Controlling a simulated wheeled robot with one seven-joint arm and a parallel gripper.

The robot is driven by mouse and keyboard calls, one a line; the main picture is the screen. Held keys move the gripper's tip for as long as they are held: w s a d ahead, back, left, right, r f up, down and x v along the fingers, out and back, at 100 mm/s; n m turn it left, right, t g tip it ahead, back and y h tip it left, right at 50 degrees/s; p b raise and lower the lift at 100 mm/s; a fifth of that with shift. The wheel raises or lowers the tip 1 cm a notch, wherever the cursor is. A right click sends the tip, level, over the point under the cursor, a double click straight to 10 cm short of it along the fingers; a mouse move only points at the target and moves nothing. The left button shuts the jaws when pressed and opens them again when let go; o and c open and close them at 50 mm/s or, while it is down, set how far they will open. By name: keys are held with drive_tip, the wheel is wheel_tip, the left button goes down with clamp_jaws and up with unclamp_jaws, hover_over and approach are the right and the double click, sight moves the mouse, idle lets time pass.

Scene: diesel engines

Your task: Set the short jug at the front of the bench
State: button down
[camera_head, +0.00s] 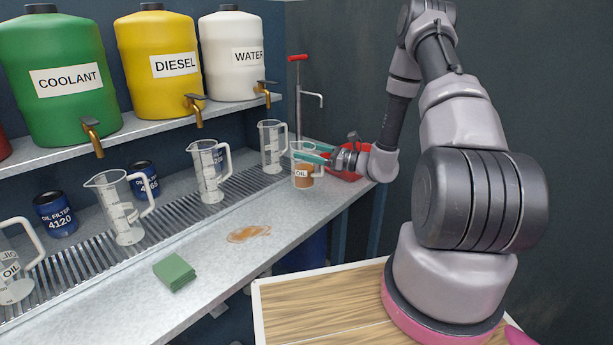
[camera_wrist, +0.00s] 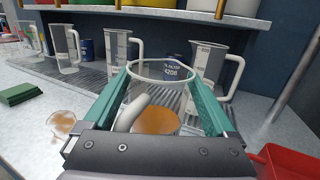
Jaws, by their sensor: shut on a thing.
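My gripper (camera_head: 325,155) is shut on a short clear jug (camera_head: 303,172) labelled OIL, with brown liquid in its lower part. In the wrist view the teal fingers of my gripper (camera_wrist: 162,88) lie on both sides of the jug (camera_wrist: 158,120), whose round rim and handle show between them. The jug is upright, at the far end of the bench (camera_head: 222,262), near its front edge. I cannot tell whether its base touches the bench top. Another jug labelled OIL (camera_head: 14,282) stands at the left edge of the head view, partly cut off.
Taller clear jugs (camera_head: 122,215) stand along the drain grate, with blue oil filters (camera_head: 55,214) behind. A green cloth (camera_head: 174,272) and a brown spill (camera_head: 249,233) lie on the bench. A red tray (camera_wrist: 288,158) is close on the right. Drums (camera_head: 160,60) stand on the shelf.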

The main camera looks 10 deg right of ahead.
sight(308, 168)
drive_tip(key=shift+f, duration=2.8)
unclamp_jaws()
drive_tip(key=shift+f, duration=0.15)
